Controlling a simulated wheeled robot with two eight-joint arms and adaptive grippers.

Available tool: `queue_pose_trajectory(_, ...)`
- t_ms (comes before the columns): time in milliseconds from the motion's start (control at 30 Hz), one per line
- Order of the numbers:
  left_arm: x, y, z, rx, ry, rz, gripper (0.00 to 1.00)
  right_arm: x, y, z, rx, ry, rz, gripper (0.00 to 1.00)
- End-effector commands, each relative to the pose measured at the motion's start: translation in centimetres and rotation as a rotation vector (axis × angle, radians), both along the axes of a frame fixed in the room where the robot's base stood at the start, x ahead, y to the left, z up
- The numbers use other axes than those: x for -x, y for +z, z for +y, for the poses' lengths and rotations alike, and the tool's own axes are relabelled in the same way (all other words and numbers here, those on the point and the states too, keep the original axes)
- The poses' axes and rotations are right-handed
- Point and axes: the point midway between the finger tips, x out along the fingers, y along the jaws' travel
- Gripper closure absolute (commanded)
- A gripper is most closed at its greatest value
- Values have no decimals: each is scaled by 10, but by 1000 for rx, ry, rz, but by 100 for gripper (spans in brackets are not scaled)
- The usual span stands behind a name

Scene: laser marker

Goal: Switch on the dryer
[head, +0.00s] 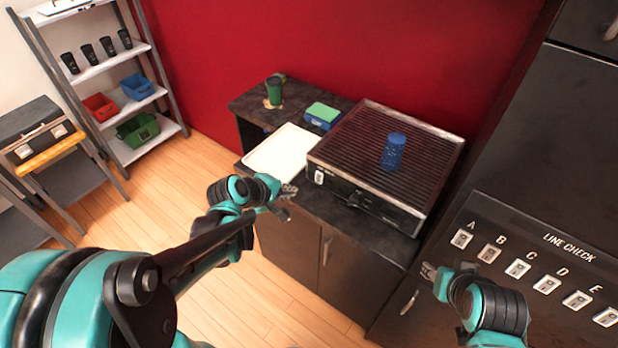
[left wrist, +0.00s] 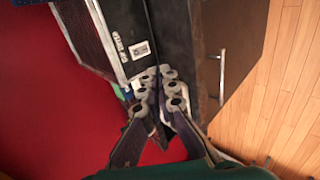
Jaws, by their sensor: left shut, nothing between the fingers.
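The dryer (head: 385,160) is a black box with a ribbed top on the dark counter. A small white switch plate (head: 319,177) sits at the left end of its front; it shows in the left wrist view (left wrist: 140,50). I cannot tell the switch position. A blue patterned cup (head: 394,152) stands on the ribbed top. My left gripper (head: 287,197) is shut and empty near the counter's front edge, left of and a little below the switch, apart from it. Its fingers fill the middle of the left wrist view (left wrist: 158,85). My right gripper (head: 429,271) is before the right panel; its opening is unclear.
A white tray (head: 280,153), a green cup (head: 273,91) and a blue-green box (head: 322,115) are left of the dryer. A LINE CHECK panel (head: 545,258) with several lettered switches is at right. A shelf (head: 129,142) with bins stands far left.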

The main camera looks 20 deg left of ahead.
Motion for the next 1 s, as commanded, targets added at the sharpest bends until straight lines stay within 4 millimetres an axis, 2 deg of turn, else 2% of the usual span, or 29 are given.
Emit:
queue_pose_trajectory(267,0,-1,0,0,-1,2,100,0,-1,0,0,0,0,60)
queue_pose_trajectory(433,-11,-13,-4,0,-2,1,100,0,-8,0,0,0,0,60)
queue_pose_trajectory(867,-71,-75,-26,0,-2,1,100,0,-39,0,0,0,0,60)
queue_pose_trajectory(1000,-91,-75,-33,0,-1,1,100,0,-41,0,0,0,0,60)
